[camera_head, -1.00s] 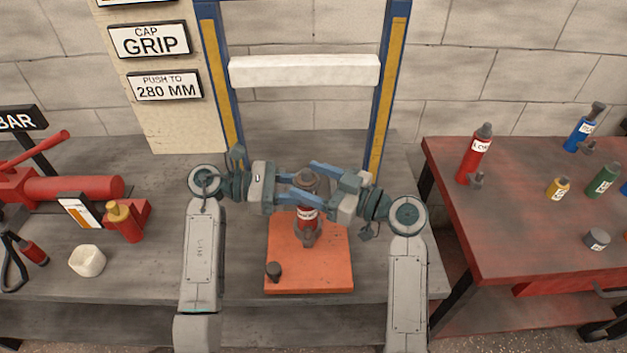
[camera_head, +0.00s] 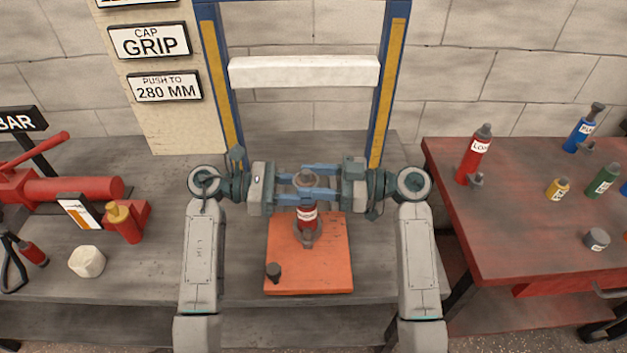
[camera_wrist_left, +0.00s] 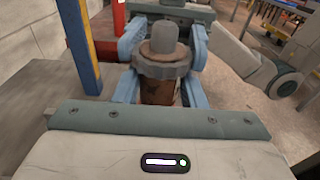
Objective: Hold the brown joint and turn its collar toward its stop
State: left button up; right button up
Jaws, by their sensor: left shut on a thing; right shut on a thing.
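The brown joint (camera_head: 307,214) stands upright over the orange plate, with a white label on its reddish-brown body. Its grey collar (camera_head: 306,180) is at the top. My left gripper (camera_head: 300,196) comes in from the left and is shut on the joint's body. My right gripper (camera_head: 313,182) comes in from the right, level with the left one, and is shut at the collar. In the left wrist view the brown body (camera_wrist_left: 160,93) and the grey collar (camera_wrist_left: 163,66) with its stub show between light blue fingers. The fingers hide parts of both, and the collar's stop cannot be made out.
A blue and yellow frame with a white crossbar (camera_head: 304,71) stands behind. A red press and cream block (camera_head: 86,262) are left; a red table (camera_head: 475,245) with bottles is right.

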jog(key=n+g, duration=0.2)
jog(key=g, duration=0.1)
jog(key=n+g, duration=0.1)
jog(key=g, duration=0.1)
jog(key=n+g+h, duration=0.1)
jog(key=n+g, duration=0.1)
jog(key=g, duration=0.1)
jog(key=shift+w+a+n+g, duration=0.1)
jog(key=shift+w+n+g, duration=0.2)
jog(key=shift+w, duration=0.1)
jog(key=shift+g, duration=0.3)
jog(key=o, duration=1)
jog(key=v, duration=1.2)
